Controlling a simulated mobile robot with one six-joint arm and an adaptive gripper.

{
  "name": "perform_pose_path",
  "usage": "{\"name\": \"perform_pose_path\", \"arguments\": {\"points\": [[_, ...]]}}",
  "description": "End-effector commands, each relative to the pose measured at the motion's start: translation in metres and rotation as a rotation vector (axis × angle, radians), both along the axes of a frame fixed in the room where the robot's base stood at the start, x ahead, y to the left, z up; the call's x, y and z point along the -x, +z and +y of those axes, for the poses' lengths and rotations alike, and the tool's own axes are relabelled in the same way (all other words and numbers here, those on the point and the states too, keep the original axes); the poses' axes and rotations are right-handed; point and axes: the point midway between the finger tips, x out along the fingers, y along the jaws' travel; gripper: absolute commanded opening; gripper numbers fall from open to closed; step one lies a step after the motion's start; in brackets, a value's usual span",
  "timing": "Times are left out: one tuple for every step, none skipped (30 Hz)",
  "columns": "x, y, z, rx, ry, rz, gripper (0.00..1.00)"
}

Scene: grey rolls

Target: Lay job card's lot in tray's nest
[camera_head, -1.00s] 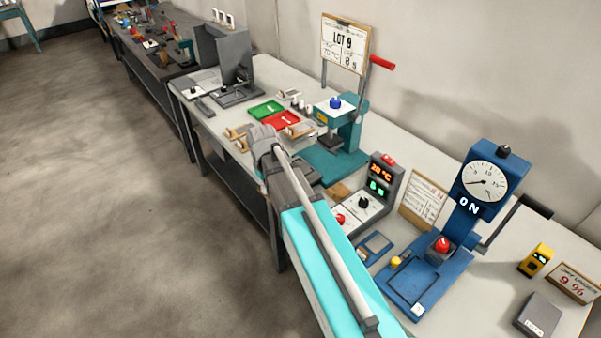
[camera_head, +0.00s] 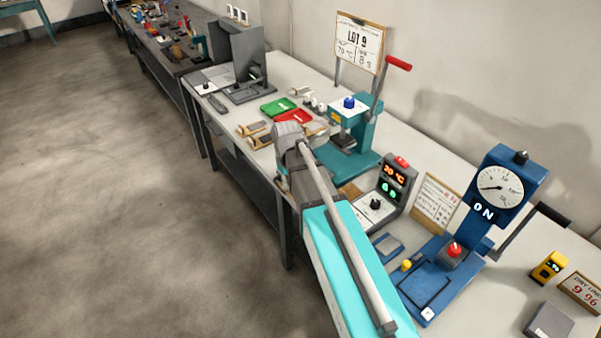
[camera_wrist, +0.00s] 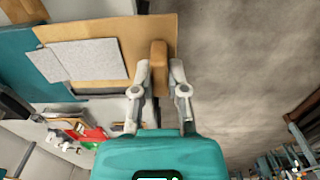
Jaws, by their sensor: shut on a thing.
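The job card (camera_head: 360,42), reading LOT 9, stands on a clipboard above the teal press. In the wrist view my gripper (camera_wrist: 160,88) is shut on a tan wooden handle (camera_wrist: 159,66), at the edge of a tan board (camera_wrist: 150,32) with a grey sheet (camera_wrist: 88,60) on it. Whether handle and board are one piece is unclear. In the head view my gripper's fingers are hidden behind my arm, near wooden pieces (camera_head: 252,128) on the bench. I cannot tell which piece is the tray's nest.
A green tray (camera_head: 278,107) and a red tray (camera_head: 296,117) lie beyond my gripper. The teal press (camera_head: 352,160), a temperature box (camera_head: 385,190) and a blue gauge press (camera_head: 480,215) stand along the bench. Open floor lies left.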

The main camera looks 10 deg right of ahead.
Motion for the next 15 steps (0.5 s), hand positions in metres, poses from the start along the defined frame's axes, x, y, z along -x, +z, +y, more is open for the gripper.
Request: {"name": "perform_pose_path", "arguments": {"points": [[-0.003,0.008,0.003,0.001,0.001,0.000,0.00],[-0.005,0.011,0.005,0.001,0.002,0.000,0.00],[-0.007,0.015,0.007,0.001,0.002,0.000,0.00],[-0.009,0.018,0.010,0.002,0.003,-0.001,0.00],[-0.011,0.022,0.012,0.002,0.003,-0.001,0.00],[-0.014,0.026,0.016,0.003,0.003,-0.001,0.00],[-0.015,0.029,0.018,0.003,0.003,-0.001,0.00],[-0.017,0.032,0.020,0.003,0.002,-0.001,0.00],[-0.019,0.036,0.023,0.004,0.002,-0.002,0.00],[-0.021,0.038,0.025,0.004,0.002,-0.002,0.00],[-0.022,0.040,0.026,0.005,0.002,-0.002,0.00],[-0.023,0.041,0.028,0.005,0.002,-0.002,0.00],[-0.024,0.042,0.029,0.005,0.002,-0.002,0.00],[-0.024,0.043,0.030,0.005,0.002,-0.002,0.00],[-0.024,0.043,0.031,0.006,0.002,-0.002,0.00]]}}
